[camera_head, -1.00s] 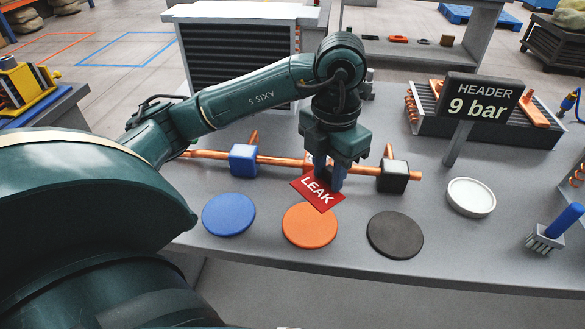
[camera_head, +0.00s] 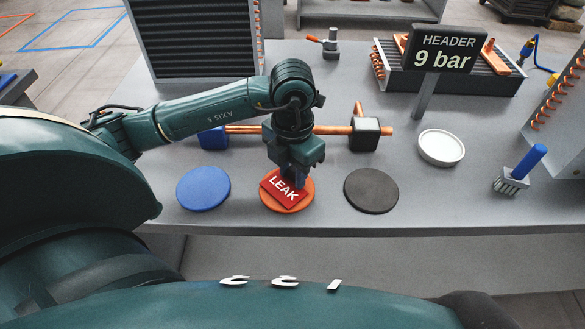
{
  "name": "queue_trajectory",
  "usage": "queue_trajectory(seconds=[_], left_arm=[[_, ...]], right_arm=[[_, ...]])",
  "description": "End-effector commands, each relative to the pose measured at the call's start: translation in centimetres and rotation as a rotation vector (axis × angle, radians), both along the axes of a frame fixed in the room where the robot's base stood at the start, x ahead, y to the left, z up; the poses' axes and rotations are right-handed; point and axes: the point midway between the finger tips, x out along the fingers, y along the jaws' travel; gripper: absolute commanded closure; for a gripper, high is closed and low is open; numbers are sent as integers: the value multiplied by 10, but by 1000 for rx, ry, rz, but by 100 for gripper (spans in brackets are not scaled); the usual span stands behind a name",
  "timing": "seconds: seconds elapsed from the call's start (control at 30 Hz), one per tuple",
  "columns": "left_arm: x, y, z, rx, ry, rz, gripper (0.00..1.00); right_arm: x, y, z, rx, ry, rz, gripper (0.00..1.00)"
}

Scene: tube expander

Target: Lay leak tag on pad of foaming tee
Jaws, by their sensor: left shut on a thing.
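The red leak tag (camera_head: 281,189) with white lettering lies flat over the orange pad (camera_head: 297,204), covering much of it. My left gripper (camera_head: 291,180) is right at the tag's far edge, shut on it; its fingertips are partly hidden. Whether the tag rests fully on the pad cannot be told. A blue pad (camera_head: 203,188) lies to the left and a black pad (camera_head: 371,191) to the right. Behind them runs a copper header pipe (camera_head: 333,130) with a blue tee block (camera_head: 212,138) and a black tee block (camera_head: 364,134). The middle tee is hidden behind my arm. My right gripper is not in view.
A "HEADER 9 bar" sign (camera_head: 443,50) stands on a post at the back right. A round white dish (camera_head: 441,147) and a blue-handled brush (camera_head: 521,168) lie on the right. Finned coil units stand behind. The table's front edge is just before the pads.

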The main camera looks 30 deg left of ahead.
Motion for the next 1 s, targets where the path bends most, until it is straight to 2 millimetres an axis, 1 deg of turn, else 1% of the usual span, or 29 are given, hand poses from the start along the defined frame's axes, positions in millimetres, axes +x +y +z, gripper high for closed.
queue_trajectory(seconds=[0.2,0.33,0.37,0.6,0.87,0.93,1.0], left_arm=[[1,0,0,-1,-3,0,92],[1,0,-5,0,-2,0,92],[1,0,-4,0,-2,0,68],[0,0,-3,0,-2,0,49],[0,0,-2,0,-2,0,48],[0,0,2,0,-2,0,48],[1,0,9,-2,-5,0,48]], right_arm=[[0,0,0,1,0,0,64],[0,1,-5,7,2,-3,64],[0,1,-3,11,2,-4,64],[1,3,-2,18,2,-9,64],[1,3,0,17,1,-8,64],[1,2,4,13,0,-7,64],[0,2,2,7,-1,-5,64]])
